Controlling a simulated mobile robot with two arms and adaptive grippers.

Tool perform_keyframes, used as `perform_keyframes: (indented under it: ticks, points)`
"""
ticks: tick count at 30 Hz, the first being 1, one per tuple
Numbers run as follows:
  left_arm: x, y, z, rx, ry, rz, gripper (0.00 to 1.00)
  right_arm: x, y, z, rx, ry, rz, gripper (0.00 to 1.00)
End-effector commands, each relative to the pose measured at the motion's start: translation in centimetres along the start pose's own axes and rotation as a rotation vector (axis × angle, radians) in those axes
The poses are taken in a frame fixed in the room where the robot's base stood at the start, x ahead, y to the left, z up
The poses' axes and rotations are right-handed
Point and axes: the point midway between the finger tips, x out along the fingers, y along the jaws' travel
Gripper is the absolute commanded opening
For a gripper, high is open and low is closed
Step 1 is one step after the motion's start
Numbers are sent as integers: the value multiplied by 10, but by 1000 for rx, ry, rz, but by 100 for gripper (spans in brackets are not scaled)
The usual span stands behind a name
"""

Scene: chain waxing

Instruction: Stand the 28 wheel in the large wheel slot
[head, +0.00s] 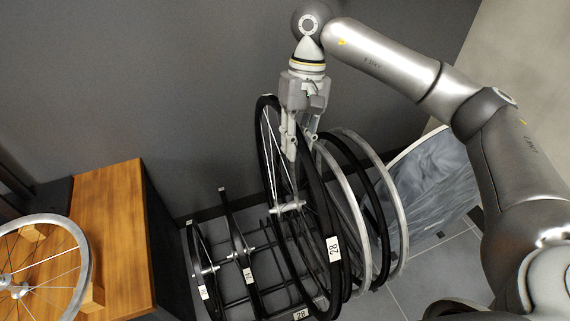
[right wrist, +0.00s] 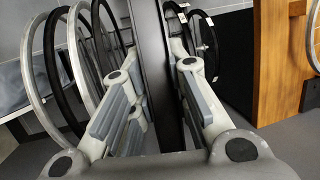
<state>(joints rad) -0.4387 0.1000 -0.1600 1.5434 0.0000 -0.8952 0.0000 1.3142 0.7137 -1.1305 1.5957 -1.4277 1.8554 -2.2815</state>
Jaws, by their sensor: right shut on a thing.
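The 28 wheel (head: 331,275), a large black-tyred spoked wheel with a white "28" label, is upright and slightly tilted in the head view. My right gripper (head: 299,140) is shut on its upper rim from above. In the right wrist view, the black tyre (right wrist: 155,70) runs between the two fingers (right wrist: 158,100). The wheel stands over a dark floor rack (head: 262,290), with another "28" label at the bottom edge. My left gripper is not in view.
Two smaller wheels (head: 240,250) stand in the rack to the left. Silver and black hoops (head: 392,215) stand close on the right, before a grey bag-like thing (head: 430,180). A wooden bench (head: 120,225) holds a silver wheel (head: 84,250) at far left. A grey wall is behind.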

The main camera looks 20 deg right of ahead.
Motion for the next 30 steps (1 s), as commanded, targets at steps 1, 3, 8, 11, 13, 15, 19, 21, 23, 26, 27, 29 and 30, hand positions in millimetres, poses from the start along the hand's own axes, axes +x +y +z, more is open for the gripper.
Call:
perform_keyframes:
  ticks: [1, 3, 8, 11, 13, 15, 19, 21, 23, 26, 27, 29, 30]
  points:
    - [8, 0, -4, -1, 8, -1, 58, 11, 1, -8, -6, 10, 0, 0]
    - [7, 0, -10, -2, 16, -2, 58, 17, 2, -16, -13, 16, 2, 0]
    - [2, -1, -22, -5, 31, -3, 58, 31, 4, -33, -26, 32, 6, 0]
    - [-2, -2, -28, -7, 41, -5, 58, 38, 5, -42, -34, 42, 9, 0]
    - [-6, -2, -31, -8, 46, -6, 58, 43, 6, -48, -40, 46, 11, 0]
    - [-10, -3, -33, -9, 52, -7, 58, 46, 6, -53, -44, 51, 13, 0]
    - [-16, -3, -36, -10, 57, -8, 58, 50, 7, -59, -51, 57, 15, 0]
    - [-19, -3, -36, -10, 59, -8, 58, 51, 6, -61, -55, 60, 16, 0]
    - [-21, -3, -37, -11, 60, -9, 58, 51, 6, -62, -56, 61, 17, 0]
    - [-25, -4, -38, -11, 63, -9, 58, 52, 7, -63, -57, 62, 17, 0]
    - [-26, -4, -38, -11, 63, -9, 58, 52, 7, -64, -57, 62, 17, 0]
    - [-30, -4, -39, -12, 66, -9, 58, 54, 7, -64, -57, 62, 17, 0]
    - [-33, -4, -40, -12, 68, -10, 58, 55, 8, -64, -57, 62, 17, 0]
